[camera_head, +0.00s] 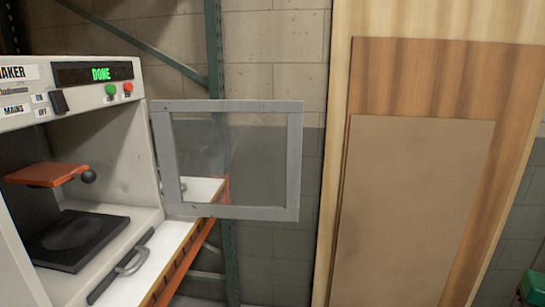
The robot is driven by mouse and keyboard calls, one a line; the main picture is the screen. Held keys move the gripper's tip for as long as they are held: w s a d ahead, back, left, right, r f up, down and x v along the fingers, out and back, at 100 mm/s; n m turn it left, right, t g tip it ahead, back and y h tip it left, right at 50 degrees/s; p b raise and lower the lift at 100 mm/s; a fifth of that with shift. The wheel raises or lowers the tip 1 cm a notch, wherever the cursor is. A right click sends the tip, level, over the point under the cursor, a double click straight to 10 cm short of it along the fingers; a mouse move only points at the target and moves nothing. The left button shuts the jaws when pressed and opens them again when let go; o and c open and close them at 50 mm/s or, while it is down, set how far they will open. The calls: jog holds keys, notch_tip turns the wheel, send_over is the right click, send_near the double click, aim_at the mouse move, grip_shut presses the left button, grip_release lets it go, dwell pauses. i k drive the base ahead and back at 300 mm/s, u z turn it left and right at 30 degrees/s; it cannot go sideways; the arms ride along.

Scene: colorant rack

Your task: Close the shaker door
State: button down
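The shaker (125,112) stands at the left, a pale cabinet with a display reading DONE and green and red buttons. Its door (293,160), a grey frame around a clear pane, stands wide open, swung out to the right from the cabinet's right front edge. Inside the open chamber are an orange clamp plate (47,174) with a dark ball knob and a black base plate (80,238). No can is visible on the part of the base in view. My gripper is not in view.
A dark handle bar (125,265) lies along the white surface at the shaker's front. An orange-edged shelf and green rack post (216,50) stand behind the door. A wooden panel (420,80) fills the right. A green object (533,288) shows at the lower right.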

aim_at(161, 110)
jog(key=u, duration=0.35)
jog(key=i, duration=1.15)
jog(key=u, duration=0.45)
